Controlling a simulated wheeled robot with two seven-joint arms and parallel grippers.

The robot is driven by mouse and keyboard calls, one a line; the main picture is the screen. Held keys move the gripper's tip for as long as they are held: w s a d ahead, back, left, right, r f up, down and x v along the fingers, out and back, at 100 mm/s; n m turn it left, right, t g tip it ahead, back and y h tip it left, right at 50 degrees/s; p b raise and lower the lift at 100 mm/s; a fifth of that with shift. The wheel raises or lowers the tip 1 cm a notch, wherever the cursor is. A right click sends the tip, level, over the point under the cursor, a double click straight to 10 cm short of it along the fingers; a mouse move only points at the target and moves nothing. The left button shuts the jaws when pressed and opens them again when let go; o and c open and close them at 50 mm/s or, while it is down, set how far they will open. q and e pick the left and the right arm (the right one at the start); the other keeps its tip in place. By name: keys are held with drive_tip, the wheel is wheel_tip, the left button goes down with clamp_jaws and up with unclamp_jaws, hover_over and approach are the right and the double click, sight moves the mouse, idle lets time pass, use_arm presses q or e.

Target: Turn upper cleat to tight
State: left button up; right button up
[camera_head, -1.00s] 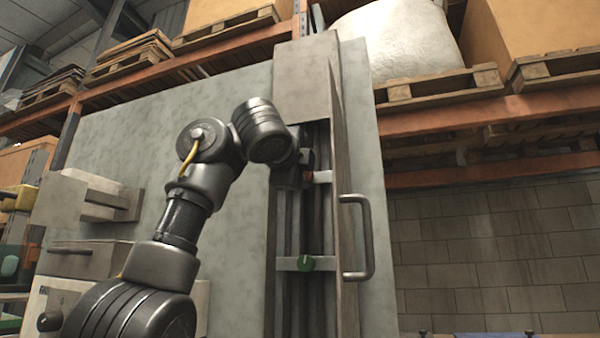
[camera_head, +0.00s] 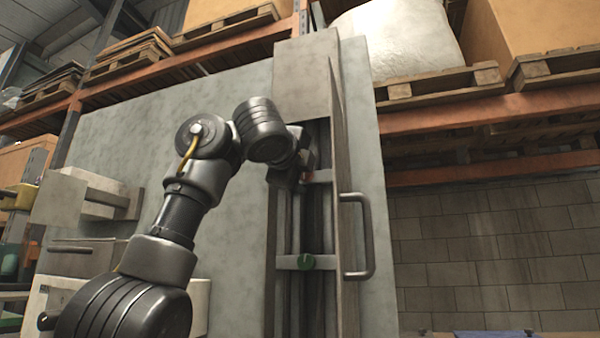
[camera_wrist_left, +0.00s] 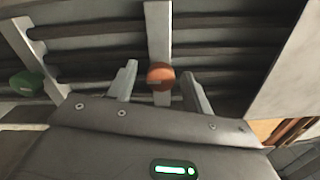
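The upper cleat (camera_head: 321,176) is a short pale bar across the dark vertical tubes in the open cabinet channel. In the left wrist view its bar (camera_wrist_left: 158,35) carries a round orange-red knob (camera_wrist_left: 160,75). My left gripper (camera_wrist_left: 161,88) is open, with one finger on each side of the knob and visible gaps between them. In the head view my left gripper (camera_head: 298,178) is at the upper cleat and mostly hides its knob. The lower cleat's green knob (camera_head: 306,262) also shows in the left wrist view (camera_wrist_left: 25,83). My right gripper is not in view.
An open door panel with a large handle (camera_head: 366,235) stands just right of the channel, close to my left wrist. The grey cabinet face (camera_head: 240,230) lies to the left. Shelving with pallets (camera_head: 440,85) is behind.

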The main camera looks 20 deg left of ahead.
use_arm(q)
drive_tip(key=s+b, duration=0.6)
drive_tip(key=s, duration=0.4)
drive_tip(key=shift+s+a+b, duration=0.35)
drive_tip(key=shift+s, duration=0.05)
drive_tip(key=shift+a, duration=0.1)
